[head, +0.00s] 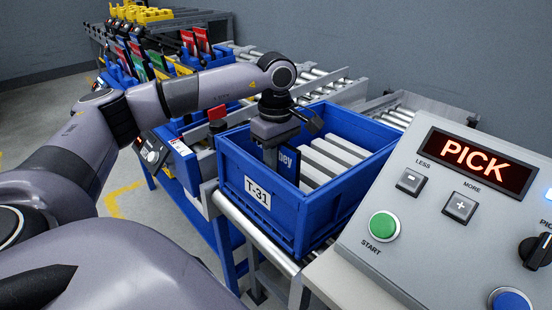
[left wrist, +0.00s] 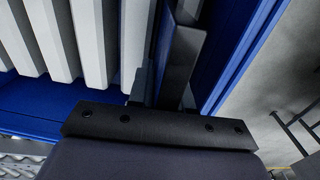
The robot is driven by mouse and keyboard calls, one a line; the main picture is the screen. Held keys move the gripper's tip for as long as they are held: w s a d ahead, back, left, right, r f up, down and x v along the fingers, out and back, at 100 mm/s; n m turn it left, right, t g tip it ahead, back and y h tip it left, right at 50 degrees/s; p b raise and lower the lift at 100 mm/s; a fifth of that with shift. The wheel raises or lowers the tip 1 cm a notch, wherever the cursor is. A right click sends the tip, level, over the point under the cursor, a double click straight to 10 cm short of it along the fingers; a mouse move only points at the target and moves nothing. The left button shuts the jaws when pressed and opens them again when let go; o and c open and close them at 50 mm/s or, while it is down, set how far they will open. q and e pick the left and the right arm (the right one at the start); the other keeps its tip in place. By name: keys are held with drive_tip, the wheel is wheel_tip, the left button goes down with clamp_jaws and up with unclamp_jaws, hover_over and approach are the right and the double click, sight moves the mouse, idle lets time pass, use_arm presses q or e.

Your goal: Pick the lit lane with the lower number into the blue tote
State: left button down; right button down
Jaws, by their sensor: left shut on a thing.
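The blue tote (head: 310,225), labelled T-31, stands on a roller conveyor in front of me. My left gripper (head: 272,155) reaches down into its left end. It is shut on a dark blue item (head: 287,161), which shows part of a white word, "bey". The item is inside the tote's walls, beside the pale bars; I cannot tell if it touches the floor. In the left wrist view my left gripper (left wrist: 178,60) points down along the tote's blue wall (left wrist: 240,50), and its fingers hide most of the item. My right gripper is not in view.
Several pale bars (head: 335,152) fill the tote's middle. A grey panel (head: 400,240) reading PICK, with a green START button (head: 384,226), stands close at right. A rack of coloured items (head: 150,50) stands at the back left. A red-topped post (head: 217,116) stands near my forearm.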

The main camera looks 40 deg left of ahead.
use_arm(q)
drive_tip(key=c, duration=0.6)
unclamp_jaws()
drive_tip(key=shift+o, duration=0.2)
drive_tip(key=shift+r+p, duration=3.45)
drive_tip(key=shift+r, duration=0.6)
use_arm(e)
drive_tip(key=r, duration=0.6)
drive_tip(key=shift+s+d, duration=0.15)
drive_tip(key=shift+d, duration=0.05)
use_arm(q)
drive_tip(key=shift+d, duration=0.1)
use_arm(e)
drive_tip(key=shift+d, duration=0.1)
